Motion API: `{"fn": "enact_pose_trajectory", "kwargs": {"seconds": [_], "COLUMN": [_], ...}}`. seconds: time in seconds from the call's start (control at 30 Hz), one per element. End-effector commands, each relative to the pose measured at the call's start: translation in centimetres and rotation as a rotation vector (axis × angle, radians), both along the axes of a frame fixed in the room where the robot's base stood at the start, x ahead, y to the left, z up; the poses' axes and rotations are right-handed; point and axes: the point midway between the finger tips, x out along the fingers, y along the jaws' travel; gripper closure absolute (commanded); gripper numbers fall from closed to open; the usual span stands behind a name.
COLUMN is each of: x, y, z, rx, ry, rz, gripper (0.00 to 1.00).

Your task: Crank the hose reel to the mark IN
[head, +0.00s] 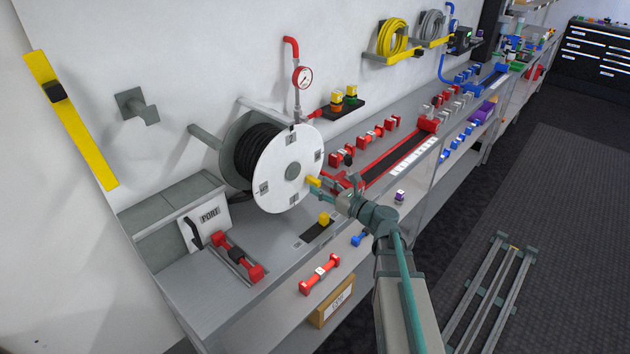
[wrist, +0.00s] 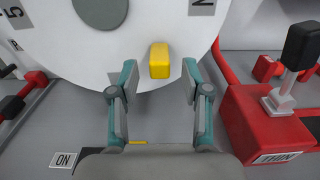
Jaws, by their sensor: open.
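The hose reel (head: 268,160) stands on the bench by the wall, with dark hose wound behind a white disc. The disc (wrist: 150,45) carries small label plates around its rim and a grey hub. In the wrist view one plate (wrist: 202,6) reads as an N-like mark, partly cut off; I cannot tell which plate is IN. A yellow crank knob (wrist: 160,61) sticks out near the disc's lower edge; it also shows in the head view (head: 313,181). My gripper (wrist: 159,77) is open, its fingers on either side of the knob with gaps, not closed on it.
A red unit (wrist: 265,125) with a black-topped lever stands close on the right. A yellow block (head: 324,219) sits on a dark plate before the reel. A PORT box (head: 207,215) and a red-ended handle (head: 238,257) are at the left. A red pipe with a gauge (head: 302,77) rises behind.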

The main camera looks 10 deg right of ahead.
Motion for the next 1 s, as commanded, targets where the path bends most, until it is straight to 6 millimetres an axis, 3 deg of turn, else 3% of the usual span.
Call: {"fn": "enact_pose_trajectory", "kwargs": {"seconds": [0.2,0.6,0.9,1.0], "x": [2.2,2.6,2.6,2.6], "y": [1.5,1.9,1.9,1.9], "z": [0.0,-0.1,-0.1,-0.1], "rx": [0.001,-0.001,-0.001,-0.001], "ry": [0.001,0.001,0.001,0.001], "rz": [0.000,0.000,0.000,0.000], "gripper": [0.52,0.52,1.00,1.00]}}
